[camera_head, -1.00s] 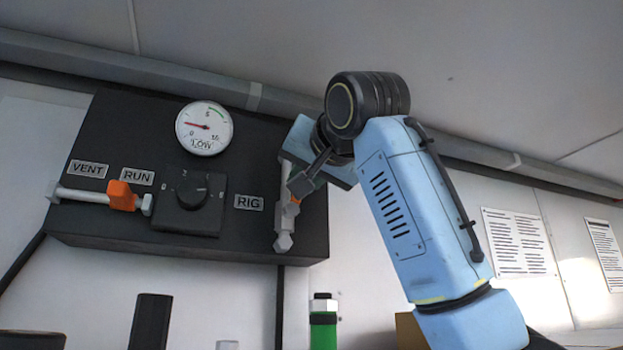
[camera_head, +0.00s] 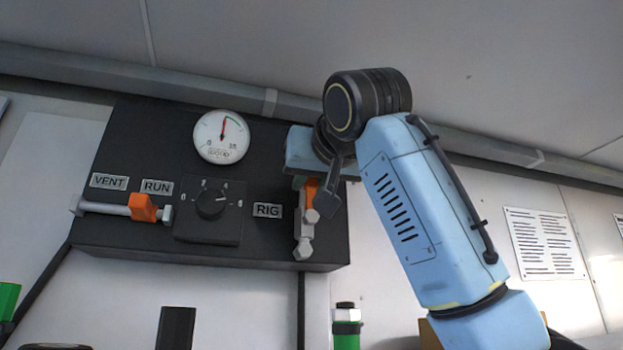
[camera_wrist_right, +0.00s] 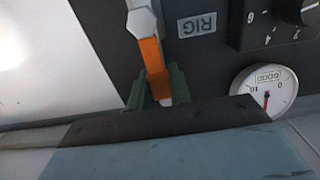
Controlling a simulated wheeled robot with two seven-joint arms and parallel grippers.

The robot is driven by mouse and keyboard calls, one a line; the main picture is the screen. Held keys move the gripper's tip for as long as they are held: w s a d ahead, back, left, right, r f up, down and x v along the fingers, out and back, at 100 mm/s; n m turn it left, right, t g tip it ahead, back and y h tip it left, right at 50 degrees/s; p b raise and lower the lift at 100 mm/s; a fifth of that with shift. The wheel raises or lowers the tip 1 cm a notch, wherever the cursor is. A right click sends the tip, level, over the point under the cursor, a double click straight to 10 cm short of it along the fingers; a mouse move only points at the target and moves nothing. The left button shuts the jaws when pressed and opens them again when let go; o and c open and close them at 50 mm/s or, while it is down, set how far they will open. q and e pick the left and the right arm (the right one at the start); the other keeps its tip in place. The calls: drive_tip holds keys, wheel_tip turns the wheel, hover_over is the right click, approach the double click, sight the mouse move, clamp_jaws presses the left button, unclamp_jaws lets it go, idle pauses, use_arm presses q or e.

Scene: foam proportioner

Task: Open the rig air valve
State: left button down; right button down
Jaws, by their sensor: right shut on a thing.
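The rig air valve (camera_head: 304,225) is on the right end of the black panel, beside the RIG label (camera_head: 267,211). Its orange lever (camera_head: 312,187) points up, roughly along the vertical grey pipe. My right gripper (camera_head: 323,193) is at the lever and partly hides it. In the right wrist view, the orange lever (camera_wrist_right: 152,66) runs between the green-grey fingers of my right gripper (camera_wrist_right: 157,90), which is shut on it. The round gauge (camera_head: 222,136) has its red needle pointing nearly straight up; its window reads GOOD in the wrist view (camera_wrist_right: 266,88). My left gripper is not in view.
On the panel's left, another valve with an orange handle (camera_head: 143,207) sits under the VENT and RUN labels. A black dial knob (camera_head: 210,203) is between the valves. A green bottle-like item (camera_head: 346,327) stands below the panel. A pipe runs above the panel.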

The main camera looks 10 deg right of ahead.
drive_tip(key=c, duration=1.3)
unclamp_jaws()
drive_tip(key=s+b, duration=0.1)
drive_tip(key=s, duration=0.3)
drive_tip(key=s+d+b, duration=0.1)
drive_tip(key=s+b, duration=0.1)
drive_tip(key=s, duration=0.3)
drive_tip(key=s+b, duration=0.2)
drive_tip(key=s, duration=0.2)
drive_tip(key=shift+s+d, duration=0.15)
drive_tip(key=shift+d, duration=0.2)
